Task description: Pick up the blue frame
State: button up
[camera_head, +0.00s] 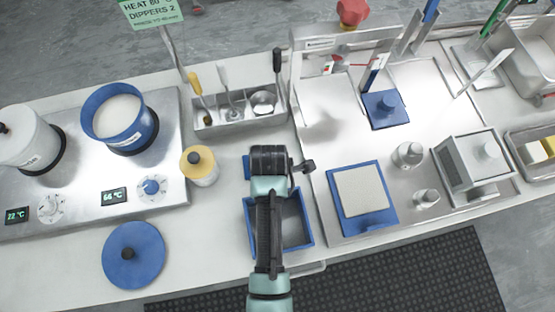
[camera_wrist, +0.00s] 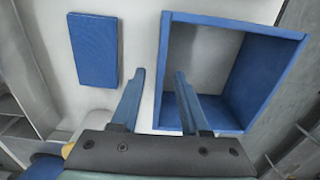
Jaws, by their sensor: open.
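The blue frame (camera_wrist: 275,32) is an open, box-like piece with blue rims and a grey inside, at the right of the wrist view. In the head view the frame (camera_head: 301,205) lies on the counter, partly hidden by my arm. My gripper (camera_wrist: 159,77) is open, with nothing held. In the wrist view its two fingers appear on either side of the frame's left wall, the right one over the inside. Whether they touch it or how high they are, I cannot tell. My fingertips are hidden in the head view.
A flat blue block (camera_wrist: 93,49) lies left of the frame. A blue-bordered white panel (camera_head: 362,193) lies to its right in the head view. A round blue lid (camera_head: 134,255) and a yellow-capped jar (camera_head: 199,166) stand left. A utensil tray (camera_head: 238,118) is behind.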

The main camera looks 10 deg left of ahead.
jog(key=shift+f, duration=1.45)
jog(key=shift+c, duration=0.2)
grip_shut()
